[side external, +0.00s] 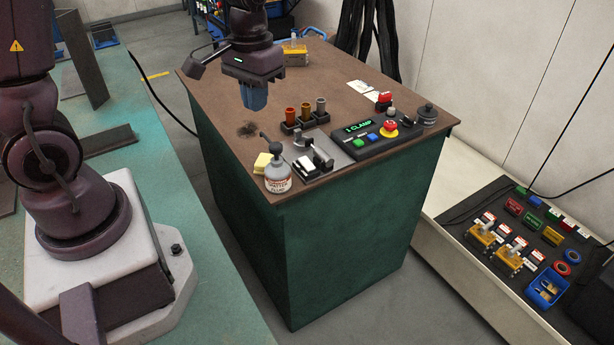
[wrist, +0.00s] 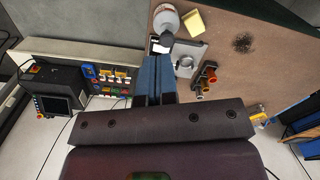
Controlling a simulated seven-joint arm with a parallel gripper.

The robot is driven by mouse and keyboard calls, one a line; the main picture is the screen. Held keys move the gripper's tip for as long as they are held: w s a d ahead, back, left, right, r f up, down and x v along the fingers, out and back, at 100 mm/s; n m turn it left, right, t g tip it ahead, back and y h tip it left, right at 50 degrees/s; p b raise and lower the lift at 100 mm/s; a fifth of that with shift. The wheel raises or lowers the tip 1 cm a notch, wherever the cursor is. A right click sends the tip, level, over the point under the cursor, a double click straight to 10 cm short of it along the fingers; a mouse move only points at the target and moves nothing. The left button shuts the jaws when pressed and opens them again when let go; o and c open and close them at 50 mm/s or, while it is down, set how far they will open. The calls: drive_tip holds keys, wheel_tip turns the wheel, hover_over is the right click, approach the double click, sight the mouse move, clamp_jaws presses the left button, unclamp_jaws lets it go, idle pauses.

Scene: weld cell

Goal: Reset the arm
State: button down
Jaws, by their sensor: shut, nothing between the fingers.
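My gripper (side external: 254,97) hangs above the brown-topped table (side external: 330,75), fingers pointing down and shut with nothing between them. Its blue fingers lie side by side in the wrist view (wrist: 153,80). Below and to the right of it in the side view stand several cylindrical cups (side external: 305,112) in a black rack. The gripper is apart from everything on the table. The tabletop right under the fingertips looks bare, with a dark scorch spot (side external: 248,129) close by.
A control box (side external: 365,134) with a red button, a spray bottle (side external: 277,178), a yellow pad (side external: 262,162) and a grey fixture plate (side external: 318,152) crowd the near edge. A yellow-based item (side external: 295,55) stands at the back. A low bench (side external: 480,270) with coloured parts is at right.

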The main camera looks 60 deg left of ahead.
drive_tip(key=s+d+r+m+t, duration=0.4)
drive_tip(key=s+d+r, duration=0.3)
drive_tip(key=s+r, duration=0.4)
drive_tip(key=shift+r+t, duration=0.9)
drive_tip(key=shift+r, duration=0.05)
